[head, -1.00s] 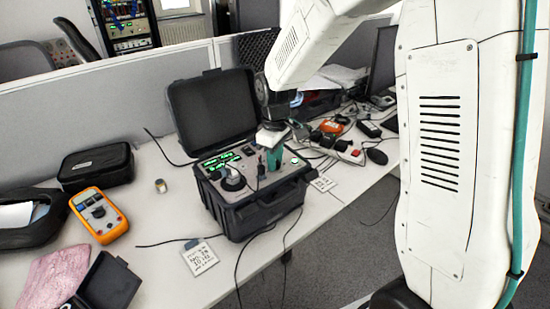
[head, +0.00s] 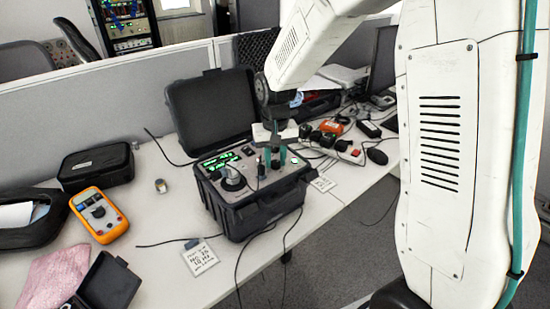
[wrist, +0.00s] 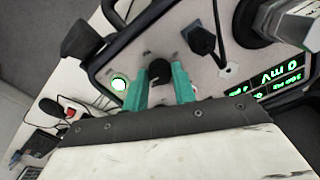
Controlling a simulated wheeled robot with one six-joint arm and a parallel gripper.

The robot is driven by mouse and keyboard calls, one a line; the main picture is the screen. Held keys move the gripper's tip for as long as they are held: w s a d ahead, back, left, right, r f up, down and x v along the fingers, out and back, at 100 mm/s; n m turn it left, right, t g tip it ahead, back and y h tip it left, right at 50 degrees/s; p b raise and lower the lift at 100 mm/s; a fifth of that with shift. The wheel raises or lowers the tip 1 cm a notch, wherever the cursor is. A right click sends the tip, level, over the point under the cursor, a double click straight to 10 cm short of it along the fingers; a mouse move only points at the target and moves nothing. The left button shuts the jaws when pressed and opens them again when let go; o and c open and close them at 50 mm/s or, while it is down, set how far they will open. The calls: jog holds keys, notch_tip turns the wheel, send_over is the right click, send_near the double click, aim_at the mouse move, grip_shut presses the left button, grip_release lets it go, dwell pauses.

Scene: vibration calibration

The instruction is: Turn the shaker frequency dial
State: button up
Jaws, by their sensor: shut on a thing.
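The shaker unit is an open black case (head: 255,218) on the table with a grey control panel, lit green displays (head: 220,160) and a silver cylinder (head: 233,180). My gripper (head: 276,162) points down over the right part of the panel. In the wrist view its two teal fingers (wrist: 159,88) stand on either side of a small black dial (wrist: 158,70) and are shut on it. The dial is mostly hidden in the head view. A round green light (wrist: 119,84) and a black plug (wrist: 201,40) sit on either side of the dial.
The open lid (head: 210,110) stands behind the panel. An orange multimeter (head: 99,214), a black pouch (head: 96,166) and a pink cloth (head: 55,278) lie left. Cables and a power strip (head: 345,153) crowd the right. A handwritten card (head: 200,257) lies in front.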

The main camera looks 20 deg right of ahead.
aim_at(275, 162)
jog(key=shift+w+r+m, duration=0.1)
jog(key=shift+m, duration=0.5)
jog(key=o, duration=1)
notch_tip(275, 162, up, 8)
jog(key=shift+f, duration=0.1)
